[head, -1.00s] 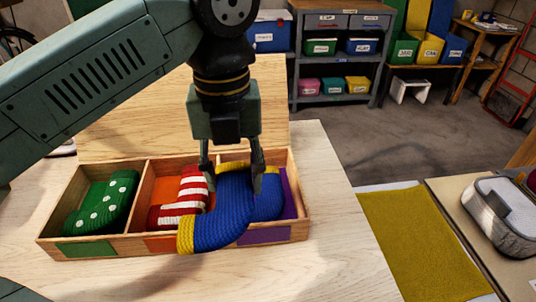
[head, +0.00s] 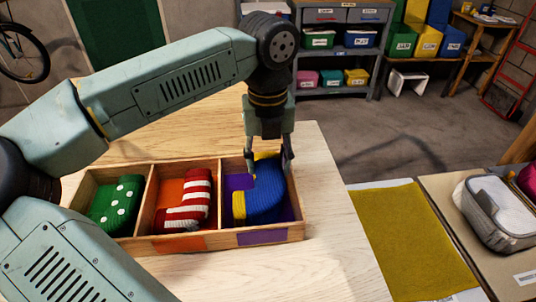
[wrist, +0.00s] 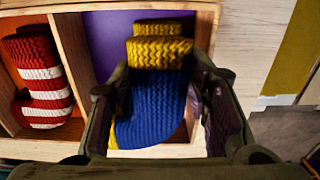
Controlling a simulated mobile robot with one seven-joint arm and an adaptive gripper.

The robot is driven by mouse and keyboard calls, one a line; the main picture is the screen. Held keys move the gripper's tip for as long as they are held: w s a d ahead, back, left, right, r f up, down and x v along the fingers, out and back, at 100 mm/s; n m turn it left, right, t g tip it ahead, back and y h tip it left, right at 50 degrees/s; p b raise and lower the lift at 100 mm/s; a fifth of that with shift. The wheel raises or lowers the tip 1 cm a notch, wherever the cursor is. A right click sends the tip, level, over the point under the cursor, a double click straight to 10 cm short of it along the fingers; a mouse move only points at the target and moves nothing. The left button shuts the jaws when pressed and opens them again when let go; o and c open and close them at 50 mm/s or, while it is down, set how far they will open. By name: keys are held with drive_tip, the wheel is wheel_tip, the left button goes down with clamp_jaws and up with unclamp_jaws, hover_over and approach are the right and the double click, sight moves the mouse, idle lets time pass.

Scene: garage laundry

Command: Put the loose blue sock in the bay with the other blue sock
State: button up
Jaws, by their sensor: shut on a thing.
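My gripper (head: 269,163) points down into the right, purple bay of the wooden box (head: 290,234). It is shut on a blue knitted sock (head: 262,198) with yellow cuff and toe. In the wrist view the held sock (wrist: 150,105) lies between the fingers. A second yellow cuff, of the other blue sock (wrist: 163,27), shows just behind it in the same bay. In the head view the held sock is within the bay's outline and largely hides the other one. I cannot tell whether it touches the bay floor.
A red-and-white striped sock (head: 186,200) lies in the middle orange bay, and a green dotted sock (head: 117,203) in the left bay. Thin wooden dividers separate the bays. The tabletop (head: 330,245) is clear right of the box. A grey pouch (head: 498,210) lies farther right.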

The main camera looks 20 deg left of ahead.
drive_tip(key=shift+f, duration=0.15)
drive_tip(key=shift+f+b, duration=0.35)
drive_tip(key=shift+b, duration=0.25)
drive_tip(key=shift+f, duration=0.2)
drive_tip(key=shift+r, duration=0.1)
drive_tip(key=o, duration=1.1)
wheel_tip(320, 180, up, 13)
drive_tip(key=p, duration=0.5)
